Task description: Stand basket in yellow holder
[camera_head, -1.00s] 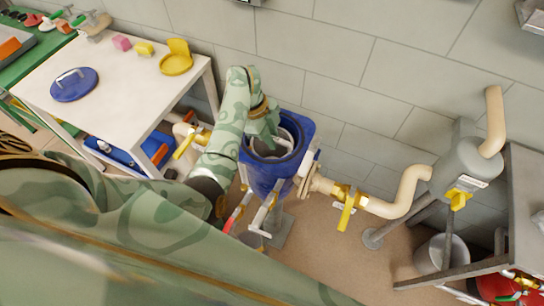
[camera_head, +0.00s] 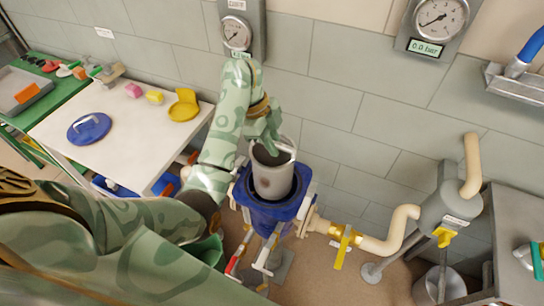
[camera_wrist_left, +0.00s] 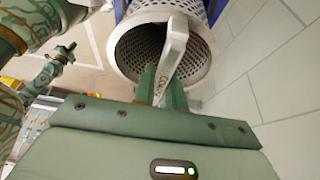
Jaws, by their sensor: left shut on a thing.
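The basket (camera_head: 272,180) is a grey perforated cylinder with a white bail handle. It is upright, partly raised out of the blue strainer housing (camera_head: 250,212), its lower end still inside the rim. My left gripper (camera_head: 265,135) is above it, shut on the handle. The wrist view shows the fingers (camera_wrist_left: 162,85) on the white handle (camera_wrist_left: 174,45) and the basket's open mouth (camera_wrist_left: 150,50) beyond. The yellow holder (camera_head: 184,107), a round dish with an upright back plate, stands empty on the white table at left. A dark green part at the wrist view's left may be my right gripper (camera_wrist_left: 62,52); its jaws are unclear.
The white table (camera_head: 130,135) also holds a blue lid (camera_head: 89,128), a pink block (camera_head: 133,90) and a yellow block (camera_head: 155,97). A pipe with a yellow-handled valve (camera_head: 343,245) runs right of the housing. Gauges (camera_head: 235,33) hang on the wall behind.

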